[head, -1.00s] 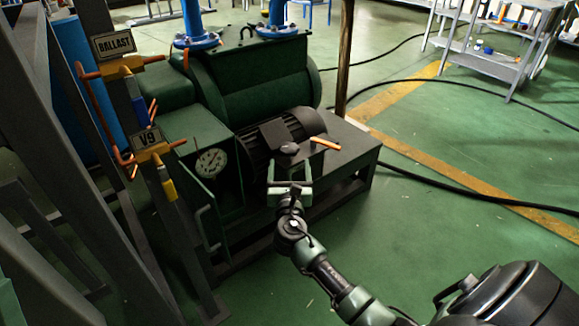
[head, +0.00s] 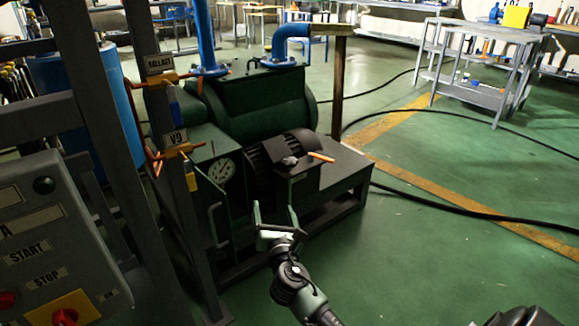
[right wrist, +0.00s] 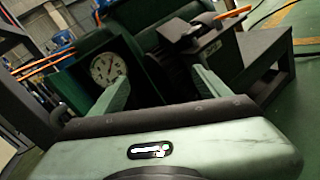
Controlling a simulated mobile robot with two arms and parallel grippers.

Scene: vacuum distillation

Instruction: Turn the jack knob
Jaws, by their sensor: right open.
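My right gripper (head: 275,212) is open and empty, in front of the green pump unit and lower than its small dark box. The right wrist view also shows its two fingers (right wrist: 160,80) spread apart. The small box carries a dark round knob (head: 289,161) and an orange lever (head: 321,157). I cannot tell whether this knob is the jack knob. The fingers are apart from the knob. The box also shows in the right wrist view (right wrist: 205,48), beyond the fingers. My left gripper is not in view.
A round dial gauge (head: 221,171) faces me on the green unit. A grey frame with orange-handled valves and a V9 plate (head: 175,137) stands left. A control panel (head: 42,235) is at the left edge. A cart (head: 480,90) stands far right.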

